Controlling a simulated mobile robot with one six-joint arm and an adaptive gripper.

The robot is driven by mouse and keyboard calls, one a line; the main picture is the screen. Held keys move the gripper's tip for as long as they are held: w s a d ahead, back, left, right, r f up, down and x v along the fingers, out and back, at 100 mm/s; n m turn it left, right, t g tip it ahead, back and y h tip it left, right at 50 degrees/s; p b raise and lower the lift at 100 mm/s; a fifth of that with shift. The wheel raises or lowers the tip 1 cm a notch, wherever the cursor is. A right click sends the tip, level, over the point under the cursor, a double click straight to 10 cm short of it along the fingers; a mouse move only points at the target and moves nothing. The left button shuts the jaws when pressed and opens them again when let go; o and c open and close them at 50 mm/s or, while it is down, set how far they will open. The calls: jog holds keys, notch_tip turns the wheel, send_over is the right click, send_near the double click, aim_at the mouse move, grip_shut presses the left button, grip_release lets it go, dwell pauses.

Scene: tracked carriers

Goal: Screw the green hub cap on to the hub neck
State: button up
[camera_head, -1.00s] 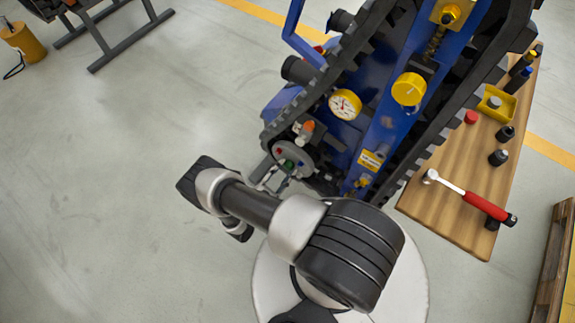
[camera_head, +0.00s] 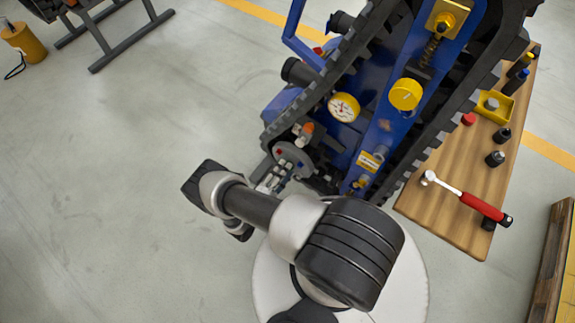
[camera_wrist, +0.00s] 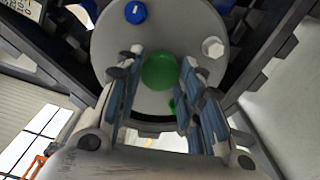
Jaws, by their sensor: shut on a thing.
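The green hub cap (camera_wrist: 160,71) sits between my fingertips in the wrist view, against the grey round hub plate (camera_wrist: 190,18). My gripper (camera_wrist: 162,80) is shut on the cap, one finger on each side. In the head view my gripper (camera_head: 274,178) is at the hub plate (camera_head: 296,158), low on the carrier's end. The hub neck is hidden behind the cap, so I cannot tell how far the cap is seated. A small green patch (camera_wrist: 172,105) shows just below the cap, near the right finger.
The plate also bears a blue cap (camera_wrist: 135,12) and a pale hexagonal cap (camera_wrist: 212,47), close to my fingers. The black track (camera_head: 440,130) flanks the blue carrier body (camera_head: 385,125). A wooden bench (camera_head: 455,170) with a red-handled tool (camera_head: 485,207) stands right.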

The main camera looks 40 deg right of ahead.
jog(key=m, duration=0.3)
jog(key=shift+m, duration=0.4)
jog(key=m+p, duration=0.1)
jog(key=m, duration=0.8)
jog(key=shift+p, duration=0.35)
jog(key=o, duration=0.9)
jog(key=shift+o, duration=0.2)
